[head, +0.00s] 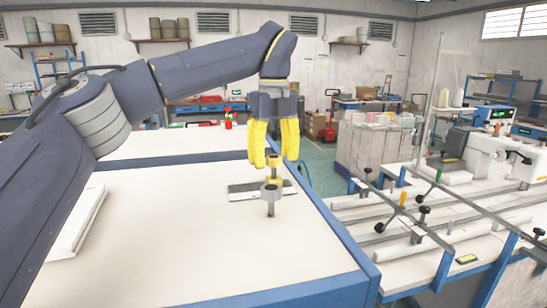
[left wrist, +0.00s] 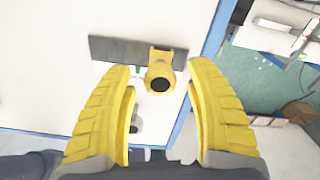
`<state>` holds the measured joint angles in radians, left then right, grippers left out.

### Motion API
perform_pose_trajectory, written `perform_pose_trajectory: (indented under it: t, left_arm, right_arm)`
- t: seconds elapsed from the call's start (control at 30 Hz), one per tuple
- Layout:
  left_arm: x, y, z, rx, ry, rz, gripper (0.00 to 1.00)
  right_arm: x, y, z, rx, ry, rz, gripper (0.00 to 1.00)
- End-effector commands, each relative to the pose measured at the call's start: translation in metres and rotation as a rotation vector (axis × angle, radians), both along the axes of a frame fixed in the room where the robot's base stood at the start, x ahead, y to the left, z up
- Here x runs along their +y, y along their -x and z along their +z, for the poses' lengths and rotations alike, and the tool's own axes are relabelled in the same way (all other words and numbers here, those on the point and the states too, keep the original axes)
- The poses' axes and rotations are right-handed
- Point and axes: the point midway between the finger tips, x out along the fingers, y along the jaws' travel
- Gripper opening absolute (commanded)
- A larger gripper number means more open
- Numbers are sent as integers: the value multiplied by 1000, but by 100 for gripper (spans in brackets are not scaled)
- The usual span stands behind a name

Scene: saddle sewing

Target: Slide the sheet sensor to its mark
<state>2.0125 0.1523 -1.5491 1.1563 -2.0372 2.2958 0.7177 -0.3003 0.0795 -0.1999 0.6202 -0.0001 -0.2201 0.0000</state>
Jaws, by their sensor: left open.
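A yellow piece, probably the sheet sensor (head: 274,160), stands on the dark plate on the white table. My left gripper (head: 275,157) points down above the yellow piece with yellow fingers open, one on each side; contact is not clear. My right gripper is not in view.
The white table (head: 190,235) has blue edges and is mostly clear. A white flat stack (head: 78,225) lies at its left. A bench with rails and clamps (head: 420,230) stands to the right, across a gap.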

Motion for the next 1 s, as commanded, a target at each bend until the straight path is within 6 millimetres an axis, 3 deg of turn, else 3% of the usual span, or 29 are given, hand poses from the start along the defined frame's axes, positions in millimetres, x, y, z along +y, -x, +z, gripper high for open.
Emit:
perform_pose_trajectory:
  t: [0.33, 0.8, 1.0]
  left_arm:
    - [0, 0, -1, 1, 0, 1, 56]
    - [0, 0, -1, 1, 0, 1, 1]
    - [0, 0, -1, 0, 0, 1, 0]
  right_arm:
    - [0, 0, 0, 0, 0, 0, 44]
    - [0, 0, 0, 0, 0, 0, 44]
    - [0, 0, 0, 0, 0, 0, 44]
